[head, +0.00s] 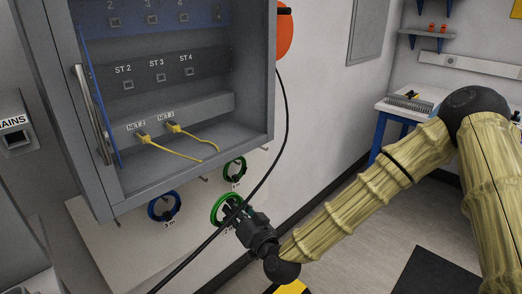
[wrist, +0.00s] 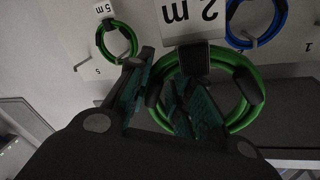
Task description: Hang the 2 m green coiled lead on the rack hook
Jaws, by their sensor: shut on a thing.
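The green coiled lead (head: 214,211) is a ring with dark ties, held in front of the pale panel below the cabinet. In the wrist view the coil (wrist: 222,57) has a white tag (wrist: 190,20) reading "2 m", upside down. My gripper (head: 238,212) is shut on the coil; in the wrist view its two fingers (wrist: 165,97) overlap the ring. Bare rack hooks (head: 203,180) (head: 117,222) stick out of the panel under the cabinet. I cannot tell whether the held coil touches a hook.
A smaller green coil (head: 234,170), tagged "5 m" in the wrist view (wrist: 103,40), hangs up and right of the held coil. A blue coil (head: 163,206) hangs to its left. A black cable (head: 283,130) runs across in front. The open cabinet (head: 190,179) overhangs the panel.

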